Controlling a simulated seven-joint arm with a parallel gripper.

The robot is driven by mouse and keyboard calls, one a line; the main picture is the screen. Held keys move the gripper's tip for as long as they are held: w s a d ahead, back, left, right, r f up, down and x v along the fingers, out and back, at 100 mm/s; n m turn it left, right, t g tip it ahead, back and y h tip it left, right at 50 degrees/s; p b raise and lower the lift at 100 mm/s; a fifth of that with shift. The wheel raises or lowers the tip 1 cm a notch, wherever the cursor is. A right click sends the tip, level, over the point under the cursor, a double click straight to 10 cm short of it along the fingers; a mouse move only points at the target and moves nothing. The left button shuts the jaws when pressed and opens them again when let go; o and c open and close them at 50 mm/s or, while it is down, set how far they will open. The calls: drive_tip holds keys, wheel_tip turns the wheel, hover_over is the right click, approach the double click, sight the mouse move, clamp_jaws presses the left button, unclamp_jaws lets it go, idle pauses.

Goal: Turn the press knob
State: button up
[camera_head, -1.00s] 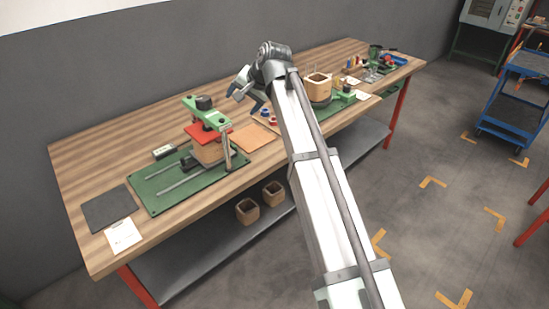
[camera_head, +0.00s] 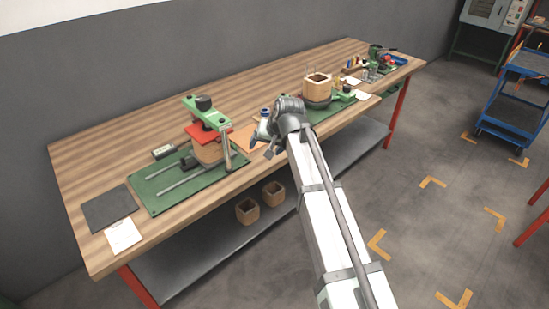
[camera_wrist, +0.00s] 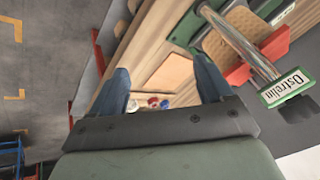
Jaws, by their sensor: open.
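The press (camera_head: 213,115) is a green frame with a metal post on a green base plate with two rails. Its black knob (camera_head: 204,102) sits on top of the green crossbar. Under the crossbar are a red plate (camera_head: 209,136) and a wooden coil block (camera_head: 208,152). My gripper (camera_head: 262,146) is to the right of the press, apart from it, over the front part of the bench. In the wrist view its two blue fingers (camera_wrist: 160,88) are spread with nothing between them.
The wooden bench (camera_head: 100,165) has clear room behind the press. A dark mat (camera_head: 108,208) and white paper (camera_head: 123,236) lie at left. A second coil block (camera_head: 317,88) stands at right.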

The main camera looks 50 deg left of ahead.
drive_tip(key=shift+h, duration=0.3)
drive_tip(key=d+f, duration=0.1)
drive_tip(key=f, duration=0.1)
drive_tip(key=w+d+f, duration=0.1)
drive_tip(key=f, duration=0.1)
drive_tip(key=shift+d, duration=0.3)
